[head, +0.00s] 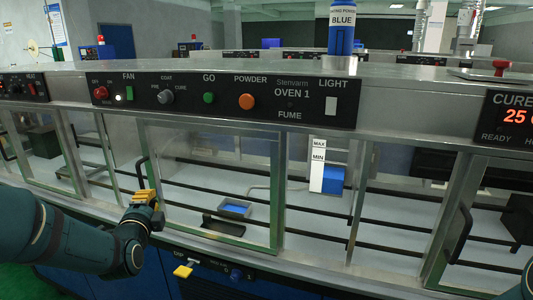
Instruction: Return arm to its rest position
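My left arm comes in from the left in the head view. Its gripper (145,198), with yellow fingers, is in front of the oven's glass front, just below a black door handle (142,171). I cannot tell whether it touches the handle or the frame, or whether its fingers are open or shut. No held object shows. Only a small dark teal part of my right arm (525,285) shows at the lower right edge; its gripper is out of view.
The panel of Oven 1 (292,93) runs above the glass doors. Inside are a tray with blue powder (235,208) and a blue-filled gauge (329,180). A blue powder bottle (341,35) stands on top. Another black handle (461,232) is at right.

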